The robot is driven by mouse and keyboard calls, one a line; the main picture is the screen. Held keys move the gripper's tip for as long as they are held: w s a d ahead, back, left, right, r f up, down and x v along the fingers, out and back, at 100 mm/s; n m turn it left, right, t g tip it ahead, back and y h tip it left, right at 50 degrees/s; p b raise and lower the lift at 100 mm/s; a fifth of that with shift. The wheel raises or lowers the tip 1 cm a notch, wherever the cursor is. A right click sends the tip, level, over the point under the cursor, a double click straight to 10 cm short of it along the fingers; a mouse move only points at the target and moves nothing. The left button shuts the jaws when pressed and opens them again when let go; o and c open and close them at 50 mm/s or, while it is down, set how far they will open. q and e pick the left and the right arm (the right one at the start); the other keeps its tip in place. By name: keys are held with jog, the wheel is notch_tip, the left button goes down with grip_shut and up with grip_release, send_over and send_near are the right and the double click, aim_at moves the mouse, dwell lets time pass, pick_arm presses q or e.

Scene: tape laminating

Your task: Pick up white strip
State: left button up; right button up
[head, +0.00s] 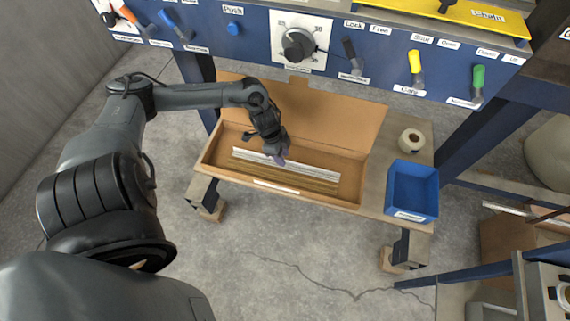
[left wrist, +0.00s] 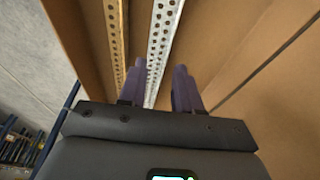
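The white strip (head: 318,175) lies lengthwise in an open cardboard box (head: 208,155) on the bench. It is a perforated metal-like strip in the left wrist view (left wrist: 163,35). A brown perforated strip (head: 300,182) lies parallel to it on the near side; it also shows in the left wrist view (left wrist: 117,40). My left gripper (head: 279,159) is over the white strip, pointing down into the box. Its two purple fingers are apart in the left wrist view (left wrist: 160,68), with the white strip seen running between them. I cannot tell whether they touch it. My right gripper is out of view.
The box's raised cardboard lid (head: 315,110) stands behind the strips. A tape roll (head: 411,140) and a blue bin (head: 412,190) are on the bench to the right. A blue control panel (head: 375,55) with knobs and levers runs across the back.

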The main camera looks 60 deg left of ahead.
pick_arm(q)
jog(key=shift+w+d+f, duration=0.1)
jog(key=shift+w+f, duration=0.05)
jog(key=shift+f, duration=0.55)
jog(key=shift+w+f+b, duration=0.3)
jog(key=shift+f+b, duration=0.1)
jog(key=shift+b, duration=0.1)
grip_shut()
jog(key=shift+r, duration=0.1)
